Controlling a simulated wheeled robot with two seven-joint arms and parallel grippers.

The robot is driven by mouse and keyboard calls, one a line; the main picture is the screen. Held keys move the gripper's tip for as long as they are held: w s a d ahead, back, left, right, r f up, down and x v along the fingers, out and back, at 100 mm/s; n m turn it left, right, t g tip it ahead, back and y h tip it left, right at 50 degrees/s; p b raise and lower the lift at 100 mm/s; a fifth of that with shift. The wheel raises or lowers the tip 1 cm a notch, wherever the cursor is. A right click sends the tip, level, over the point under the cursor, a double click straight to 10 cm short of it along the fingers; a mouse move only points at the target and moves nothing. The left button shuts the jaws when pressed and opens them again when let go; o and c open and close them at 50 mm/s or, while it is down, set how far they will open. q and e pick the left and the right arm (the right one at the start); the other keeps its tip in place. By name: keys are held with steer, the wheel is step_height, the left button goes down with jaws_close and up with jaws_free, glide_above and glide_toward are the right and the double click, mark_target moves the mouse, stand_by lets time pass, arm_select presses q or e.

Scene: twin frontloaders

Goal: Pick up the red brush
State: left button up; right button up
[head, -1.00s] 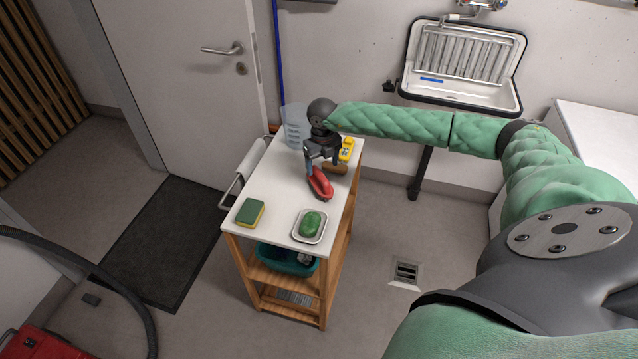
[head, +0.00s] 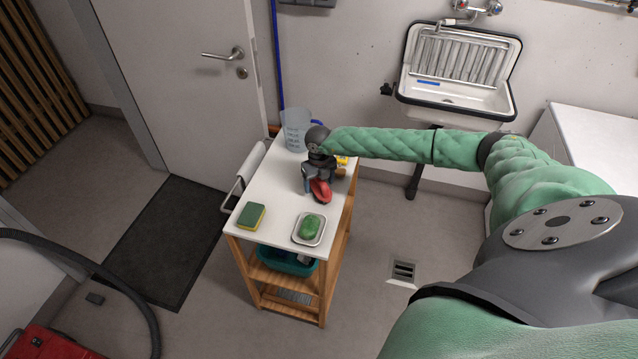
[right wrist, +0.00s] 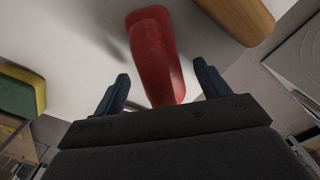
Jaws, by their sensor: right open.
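The red brush (head: 321,191) lies on the white top of the small wooden cart (head: 270,190), near its right edge. In the right wrist view the red brush (right wrist: 155,55) reaches down between the two blue fingers. My right gripper (head: 318,190) is above the brush, its fingers open on either side of it. In the right wrist view the open right gripper (right wrist: 160,88) shows a gap between each finger and the brush. Part of the brush is hidden by the gripper in the head view. My left gripper is not in view.
A green and yellow sponge (head: 251,216) and a green soap on a white dish (head: 310,228) are at the cart's near end. A clear measuring jug (head: 296,130) stands at the far end. A wooden object (right wrist: 238,18) lies close beside the brush.

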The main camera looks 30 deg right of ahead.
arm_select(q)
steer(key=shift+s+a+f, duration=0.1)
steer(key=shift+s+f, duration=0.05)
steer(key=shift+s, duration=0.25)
arm_select(e)
steer(key=shift+f, duration=0.3)
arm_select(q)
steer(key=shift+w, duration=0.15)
arm_select(e)
steer(key=c, duration=1.2)
